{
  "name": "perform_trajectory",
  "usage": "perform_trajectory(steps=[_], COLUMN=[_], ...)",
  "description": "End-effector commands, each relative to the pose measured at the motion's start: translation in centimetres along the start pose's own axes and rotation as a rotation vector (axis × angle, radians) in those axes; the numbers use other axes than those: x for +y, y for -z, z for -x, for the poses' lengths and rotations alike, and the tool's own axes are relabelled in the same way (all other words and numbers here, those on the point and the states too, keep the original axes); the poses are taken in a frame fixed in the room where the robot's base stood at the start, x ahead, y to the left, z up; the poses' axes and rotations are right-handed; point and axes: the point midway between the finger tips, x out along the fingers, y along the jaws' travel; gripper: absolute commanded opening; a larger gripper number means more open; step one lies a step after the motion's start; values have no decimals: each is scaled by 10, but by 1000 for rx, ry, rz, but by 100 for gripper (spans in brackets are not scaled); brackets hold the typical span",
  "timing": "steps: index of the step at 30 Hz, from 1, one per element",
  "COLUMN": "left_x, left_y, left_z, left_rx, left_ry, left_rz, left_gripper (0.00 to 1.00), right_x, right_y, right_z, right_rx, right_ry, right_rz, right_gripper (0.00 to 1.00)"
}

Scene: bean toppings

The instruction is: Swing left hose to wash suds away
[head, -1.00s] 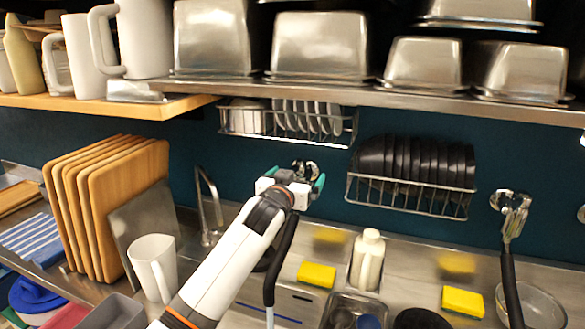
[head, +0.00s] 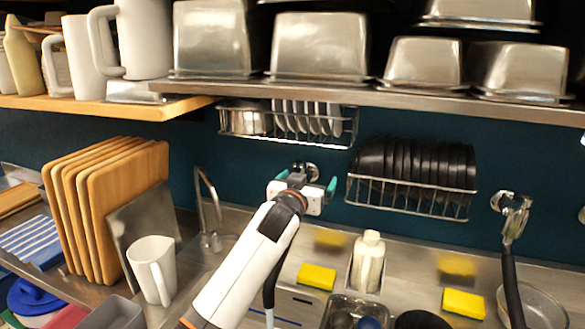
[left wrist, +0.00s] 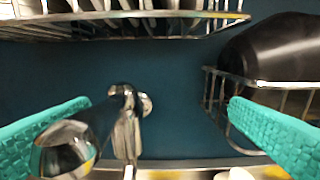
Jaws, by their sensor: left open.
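My left gripper (head: 306,182) is open in front of the blue back wall. In the left wrist view its teal fingers (left wrist: 160,104) stand apart on either side of a chrome hose fitting (left wrist: 118,115), which is nearer the left finger. Part of this left fitting (head: 309,167) shows behind the gripper in the head view. The dark left hose (head: 270,286) hangs beside my arm, largely hidden by it. A similar chrome fitting (head: 512,212) with a black hose (head: 511,283) is at the right. Suds cannot be made out. My right gripper is not in view.
A wire rack with black dishes (head: 412,195) is close right of the gripper; another rack (head: 285,122) hangs above. Below are yellow sponges (head: 316,276) and a bottle (head: 368,258). A white mug (head: 152,268), thin faucet (head: 209,205) and wooden boards (head: 105,205) stand left.

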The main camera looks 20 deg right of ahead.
Motion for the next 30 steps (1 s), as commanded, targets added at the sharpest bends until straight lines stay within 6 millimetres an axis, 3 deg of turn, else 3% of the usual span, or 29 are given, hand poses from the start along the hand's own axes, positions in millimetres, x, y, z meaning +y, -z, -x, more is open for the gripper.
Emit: perform_trajectory(steps=[18, 30], left_x=[1, 0], left_y=[-2, 0], left_z=[74, 86], left_rx=[0, 1], left_ry=[0, -1], left_rz=[0, -1], left_gripper=[100, 100], right_x=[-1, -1], right_y=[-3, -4], right_z=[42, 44], right_rx=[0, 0], right_ry=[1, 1], right_rz=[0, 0], right_gripper=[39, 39])
